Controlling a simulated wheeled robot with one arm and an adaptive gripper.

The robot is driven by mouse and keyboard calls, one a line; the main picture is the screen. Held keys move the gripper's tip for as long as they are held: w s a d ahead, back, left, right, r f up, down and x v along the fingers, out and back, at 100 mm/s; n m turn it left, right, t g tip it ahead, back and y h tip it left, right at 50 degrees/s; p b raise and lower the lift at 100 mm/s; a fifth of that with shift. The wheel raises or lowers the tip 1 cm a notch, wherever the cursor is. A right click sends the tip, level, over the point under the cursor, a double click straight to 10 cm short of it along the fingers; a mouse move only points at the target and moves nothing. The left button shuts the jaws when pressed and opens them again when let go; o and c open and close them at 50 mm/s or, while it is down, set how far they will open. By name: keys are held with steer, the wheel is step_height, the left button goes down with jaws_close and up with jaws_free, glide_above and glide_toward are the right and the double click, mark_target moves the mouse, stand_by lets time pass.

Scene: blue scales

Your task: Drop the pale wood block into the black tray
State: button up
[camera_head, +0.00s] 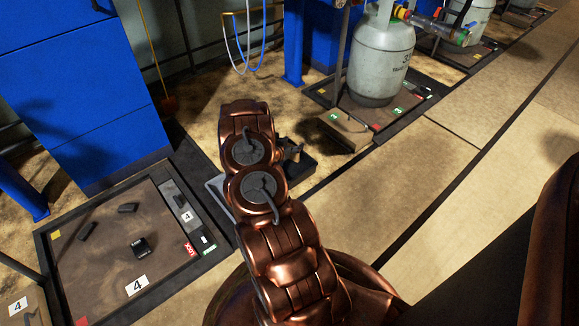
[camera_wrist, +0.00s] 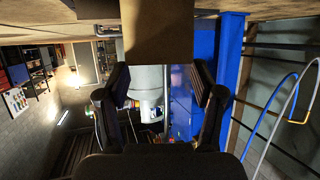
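In the head view my copper arm covers much of the middle, and the block cannot be made out there.
A low scale platform (camera_head: 75,280) with small black pieces and number 4 cards lies at left. A grey gas cylinder (camera_head: 378,65) stands on another platform beyond my arm. Blue cabinets (camera_head: 75,90) line the upper left. Tan floor at right (camera_head: 450,220) is open.

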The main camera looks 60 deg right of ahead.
steer(key=o, duration=0.3)
steer(key=shift+o, duration=0.2)
steer(key=v, duration=1.2)
steer(key=shift+w+r, duration=0.1)
steer(key=shift+w, duration=0.05)
